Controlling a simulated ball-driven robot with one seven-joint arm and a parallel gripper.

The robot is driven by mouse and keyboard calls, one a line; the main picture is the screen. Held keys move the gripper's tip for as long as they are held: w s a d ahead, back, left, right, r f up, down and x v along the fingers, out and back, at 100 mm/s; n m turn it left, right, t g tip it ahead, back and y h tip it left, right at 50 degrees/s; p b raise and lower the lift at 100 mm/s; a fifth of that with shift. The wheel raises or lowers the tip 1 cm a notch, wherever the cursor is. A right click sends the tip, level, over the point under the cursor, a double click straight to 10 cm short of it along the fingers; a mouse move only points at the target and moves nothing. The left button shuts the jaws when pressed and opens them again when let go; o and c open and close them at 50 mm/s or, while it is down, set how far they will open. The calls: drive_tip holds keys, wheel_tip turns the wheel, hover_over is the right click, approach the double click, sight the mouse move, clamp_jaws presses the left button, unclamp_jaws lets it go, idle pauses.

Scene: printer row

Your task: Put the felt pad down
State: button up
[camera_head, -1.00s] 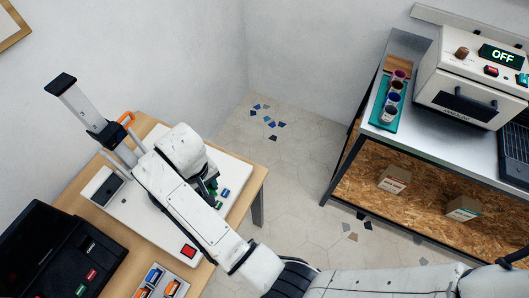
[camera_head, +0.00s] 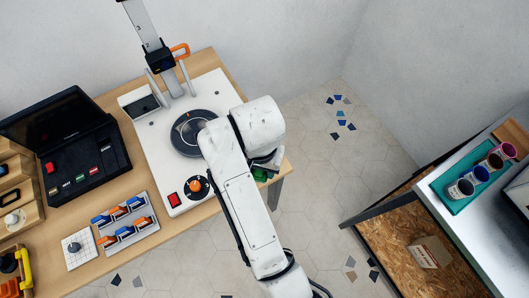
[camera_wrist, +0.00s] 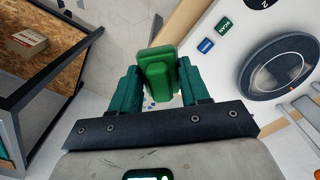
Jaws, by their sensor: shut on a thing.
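My gripper (camera_wrist: 158,88) has teal fingers shut on a green block-like thing, which I take to be the felt pad (camera_wrist: 160,70). The pad stands up between the fingers in the wrist view. In the head view a small green part (camera_head: 261,174) shows beside my wrist, near the right edge of the white machine base (camera_head: 160,150). The rest of the gripper is hidden there by my arm. The wrist view shows floor behind the pad, with the base to its right. The pad's underside is hidden.
On the wooden table (camera_head: 105,258) stand a round dark plate (camera_head: 190,133), a lever press post (camera_head: 145,25), a red button (camera_head: 174,199), a black case (camera_head: 85,155) and a rack of orange and blue pieces (camera_head: 126,224). A metal shelf (camera_head: 465,240) with cups stands right.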

drive_tip(key=w+f+b, duration=0.1)
drive_tip(key=w+f, duration=0.1)
drive_tip(key=w+f+b, duration=0.1)
drive_tip(key=w+f, duration=0.1)
drive_tip(key=w, duration=0.1)
drive_tip(key=w+f+b, duration=0.1)
drive_tip(key=w+f, duration=0.1)
drive_tip(key=w, duration=0.1)
drive_tip(key=shift+w+a+f, duration=0.2)
drive_tip(key=shift+a+f, duration=0.1)
drive_tip(key=shift+f, duration=0.1)
drive_tip(key=shift+w+f, duration=0.5)
drive_tip(key=shift+f, duration=1.6)
drive_tip(key=shift+f, duration=0.1)
drive_tip(key=o, duration=1)
wheel_tip(320, 180, up, 12)
drive_tip(key=shift+r, duration=0.15)
